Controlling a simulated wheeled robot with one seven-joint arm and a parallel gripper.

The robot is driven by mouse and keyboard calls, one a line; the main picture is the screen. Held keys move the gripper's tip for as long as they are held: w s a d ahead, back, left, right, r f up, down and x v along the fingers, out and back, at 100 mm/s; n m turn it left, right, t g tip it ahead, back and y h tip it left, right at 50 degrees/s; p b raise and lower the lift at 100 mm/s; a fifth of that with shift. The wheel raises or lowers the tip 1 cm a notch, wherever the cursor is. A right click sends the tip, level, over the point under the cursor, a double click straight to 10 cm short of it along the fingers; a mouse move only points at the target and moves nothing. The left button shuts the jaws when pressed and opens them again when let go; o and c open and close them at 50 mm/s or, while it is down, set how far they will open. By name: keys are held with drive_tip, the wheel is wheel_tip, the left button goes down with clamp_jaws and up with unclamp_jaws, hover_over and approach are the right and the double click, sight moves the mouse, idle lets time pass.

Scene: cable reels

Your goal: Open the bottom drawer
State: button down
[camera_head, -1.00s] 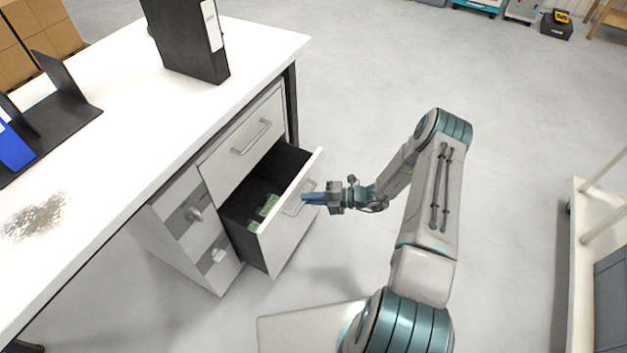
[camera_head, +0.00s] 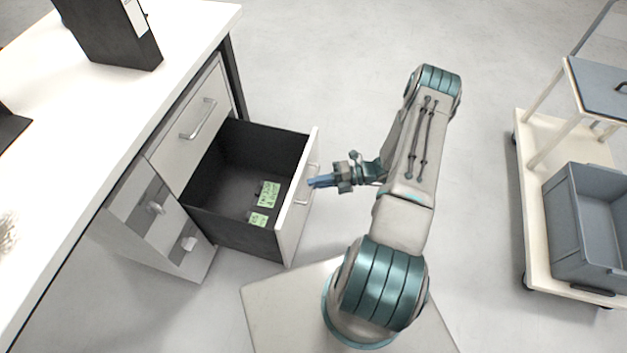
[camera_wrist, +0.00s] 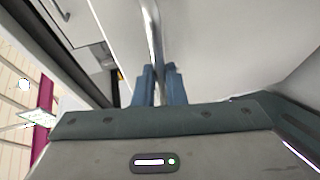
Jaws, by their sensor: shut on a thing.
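The bottom drawer (camera_head: 292,222) of the grey cabinet under the desk is pulled well out, showing its dark interior. Green labelled items (camera_head: 268,194) lie on its floor. My gripper (camera_head: 312,182) is at the drawer's front, at its bar handle (camera_head: 309,190). In the wrist view the blue fingers (camera_wrist: 159,88) are shut around the metal handle bar (camera_wrist: 155,40), one finger on each side. The top drawer (camera_head: 190,125) above is closed, with its own handle.
A white desktop (camera_head: 120,120) carries a black binder (camera_head: 108,35). A cart (camera_head: 537,225) with a grey bin (camera_head: 590,225) stands at the right. Clear floor lies behind my arm and between it and the cart.

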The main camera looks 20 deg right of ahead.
drive_tip(key=shift+s+a, duration=0.15)
drive_tip(key=c, duration=1.5)
unclamp_jaws()
drive_tip(key=p+v, duration=0.1)
drive_tip(key=v, duration=1.3)
